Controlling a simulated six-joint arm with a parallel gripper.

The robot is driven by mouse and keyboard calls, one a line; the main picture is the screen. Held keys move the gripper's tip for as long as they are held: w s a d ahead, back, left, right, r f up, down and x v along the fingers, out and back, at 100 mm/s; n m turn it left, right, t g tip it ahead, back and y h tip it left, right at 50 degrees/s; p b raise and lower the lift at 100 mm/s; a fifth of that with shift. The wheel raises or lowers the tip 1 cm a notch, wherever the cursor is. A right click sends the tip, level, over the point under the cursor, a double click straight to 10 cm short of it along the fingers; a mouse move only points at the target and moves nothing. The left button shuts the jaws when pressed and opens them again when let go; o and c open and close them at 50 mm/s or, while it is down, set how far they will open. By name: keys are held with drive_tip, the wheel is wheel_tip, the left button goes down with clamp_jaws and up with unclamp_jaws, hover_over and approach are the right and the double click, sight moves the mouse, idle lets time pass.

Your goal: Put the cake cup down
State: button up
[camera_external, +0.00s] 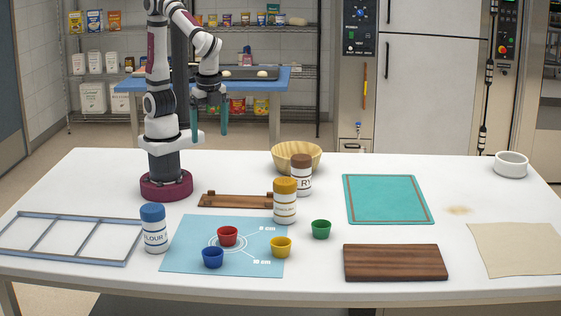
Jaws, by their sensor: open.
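Several small cake cups stand upright on the white table. A red cup (228,236) is on the ring printed on the light blue mat (185,245). A blue cup (213,258) is on the mat in front of it, and a yellow cup (281,247) is at the mat's right edge. A green cup (321,229) stands on the bare table to the right of the mat. My gripper (211,122) is open and empty, raised well above the table behind the mat, pointing down with teal fingers. It is apart from all cups.
Jars with blue (154,230), yellow (285,203) and brown (302,177) lids stand around the mat. A wooden rack (238,201), basket (297,158), metal frame (72,238), teal mat (388,199), wooden board (395,263), cloth (520,249) and white bowl (511,165) also lie on the table.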

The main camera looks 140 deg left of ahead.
drive_tip(key=shift+o, duration=0.3)
drive_tip(key=s+a+f+m+t+y, duration=0.1)
drive_tip(key=s+m, duration=0.3)
drive_tip(key=s, duration=0.8)
drive_tip(key=shift+a+f, duration=0.35)
drive_tip(key=shift+a, duration=0.35)
drive_tip(key=n+t+h, duration=1)
drive_tip(key=n+h, duration=0.1)
drive_tip(key=n, duration=2.2)
approach(226, 238)
drive_tip(key=x, duration=0.6)
drive_tip(key=shift+s+f, duration=0.15)
drive_tip(key=shift+f, duration=0.1)
drive_tip(key=shift+a+r, duration=0.1)
drive_tip(key=c, duration=1.5)
